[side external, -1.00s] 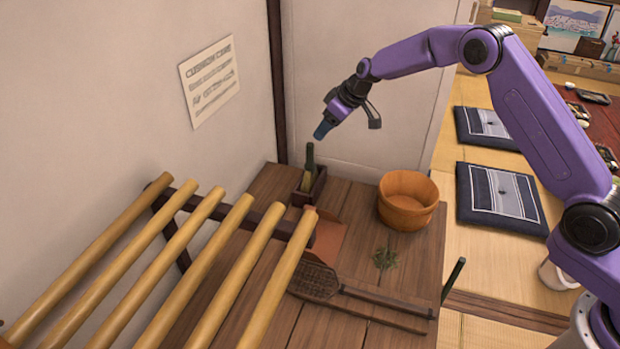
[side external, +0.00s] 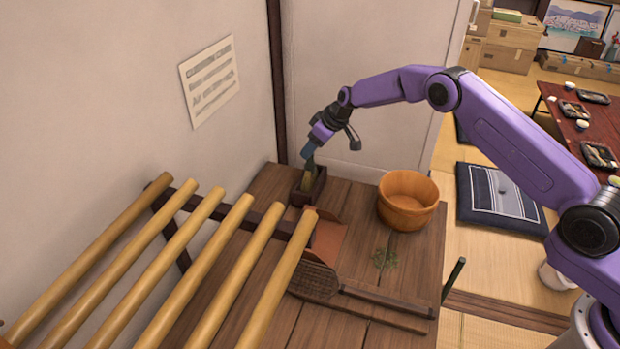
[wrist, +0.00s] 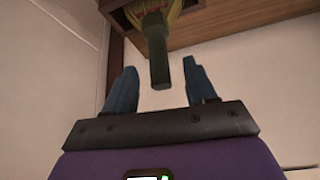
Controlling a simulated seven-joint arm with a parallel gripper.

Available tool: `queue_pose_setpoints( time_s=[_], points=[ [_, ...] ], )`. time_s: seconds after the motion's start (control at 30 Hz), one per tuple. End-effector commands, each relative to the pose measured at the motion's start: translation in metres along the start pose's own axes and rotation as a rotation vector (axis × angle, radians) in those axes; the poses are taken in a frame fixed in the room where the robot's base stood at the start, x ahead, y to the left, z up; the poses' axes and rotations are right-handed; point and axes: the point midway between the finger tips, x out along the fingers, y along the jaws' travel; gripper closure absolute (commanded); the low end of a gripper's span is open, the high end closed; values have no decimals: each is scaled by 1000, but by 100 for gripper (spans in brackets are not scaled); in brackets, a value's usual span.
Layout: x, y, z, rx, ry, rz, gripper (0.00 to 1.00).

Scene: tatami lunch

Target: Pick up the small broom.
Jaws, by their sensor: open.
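The small broom stands handle up in a dark wooden holder (side external: 310,188) on the table near the wall corner. My gripper (side external: 308,154) is directly above the holder, at the top of the broom. In the wrist view my gripper (wrist: 160,92) is open, with one blue finger on each side of the handle end and clear gaps between.
A round wooden tub (side external: 408,222) stands to the right of the holder. A dustpan (side external: 328,240), a woven paddle (side external: 315,281) and green scraps (side external: 385,258) lie on the wooden table (side external: 350,210). Bamboo poles (side external: 205,265) slant across the left front. The wall is close behind.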

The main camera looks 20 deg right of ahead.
Motion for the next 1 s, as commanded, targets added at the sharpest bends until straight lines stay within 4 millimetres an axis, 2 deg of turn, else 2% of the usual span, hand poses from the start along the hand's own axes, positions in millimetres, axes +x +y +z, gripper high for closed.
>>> queue_pose_setpoints(
  time_s=[0.17, 0.2, 0.37, 0.77, 0.87, 1.0],
  points=[
    [0, 0, 0, 0, 0, 0, 44],
    [0, 0, 0, 0, 0, 0, 47],
    [0, 0, 0, 0, -1, -1, 100],
    [-3, 0, -2, 2, 1, 0, 100],
    [-13, 0, -8, 2, 1, -1, 100],
    [-35, 1, -21, 1, 4, 1, 100]
  ],
)
